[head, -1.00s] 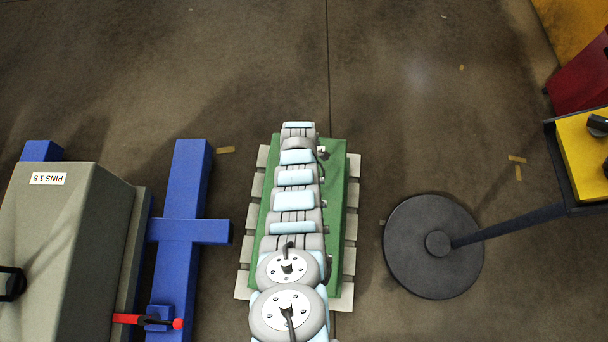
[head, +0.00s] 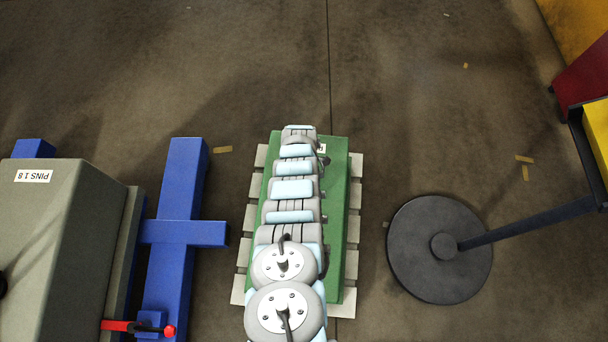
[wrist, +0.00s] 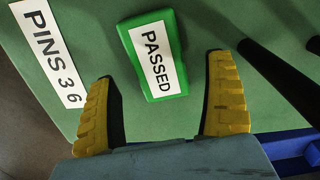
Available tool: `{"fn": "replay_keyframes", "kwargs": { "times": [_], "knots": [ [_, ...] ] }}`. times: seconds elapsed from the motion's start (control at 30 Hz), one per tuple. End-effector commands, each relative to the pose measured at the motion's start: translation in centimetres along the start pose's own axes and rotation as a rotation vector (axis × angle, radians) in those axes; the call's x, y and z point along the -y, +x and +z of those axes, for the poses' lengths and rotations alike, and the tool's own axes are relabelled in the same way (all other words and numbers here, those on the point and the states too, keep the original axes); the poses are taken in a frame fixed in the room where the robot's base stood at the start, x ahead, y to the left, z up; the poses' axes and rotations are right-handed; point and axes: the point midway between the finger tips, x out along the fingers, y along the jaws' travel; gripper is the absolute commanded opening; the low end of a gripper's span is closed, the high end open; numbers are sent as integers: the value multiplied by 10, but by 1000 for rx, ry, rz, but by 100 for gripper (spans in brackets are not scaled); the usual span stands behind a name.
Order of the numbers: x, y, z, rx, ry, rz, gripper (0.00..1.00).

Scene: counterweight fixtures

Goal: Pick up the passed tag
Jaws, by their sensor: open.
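The passed tag (wrist: 153,57) is a small green block with a white "PASSED" label. In the wrist view it lies on a green surface (wrist: 195,24), slightly tilted in the picture. The tag sits just beyond the fingertips; I cannot tell the height gap. In the head view my arm covers much of the green block (head: 340,230), and the tag and my gripper cannot be made out there.
A "PINS 3 6" label (wrist: 49,52) lies left of the tag. Dark rods (wrist: 275,70) cross the upper right of the wrist view. In the head view, a blue frame (head: 180,200) and grey block (head: 60,240) stand left; a round black base (head: 440,275) stands right.

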Motion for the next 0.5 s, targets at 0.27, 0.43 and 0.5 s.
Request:
{"fn": "replay_keyframes", "kwargs": {
  "times": [0.27,0.43,0.5],
  "knots": [
    [1,14,0,0,-1,-1,85],
    [1,13,0,0,-1,-1,81],
    [0,13,0,0,-1,-1,60]
  ]
}}
